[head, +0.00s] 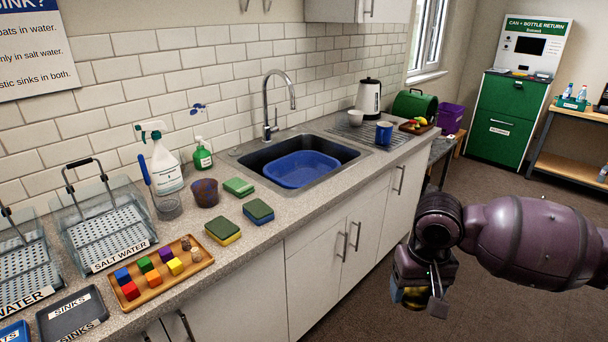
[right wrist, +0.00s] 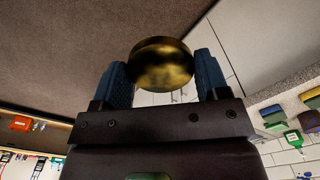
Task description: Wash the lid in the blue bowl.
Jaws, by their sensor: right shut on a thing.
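The blue bowl (head: 303,169) sits in the dark sink, seen in the head view; I cannot tell whether it holds water. My right gripper (head: 414,290) hangs in front of the cabinets, to the right of the sink and lower than the counter. It is shut on a round, shiny gold lid, which shows between the two blue fingers in the right wrist view (right wrist: 162,64). In the head view the lid is mostly hidden by the gripper. My left gripper is in neither view.
The tap (head: 268,106) rises behind the sink. Sponges (head: 258,211), a dark cup (head: 205,191) and a wooden tray of coloured cubes (head: 203,268) stand left of it. A blue mug (head: 384,134) and kettle (head: 368,98) stand right. The counter's front edge lies between gripper and bowl.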

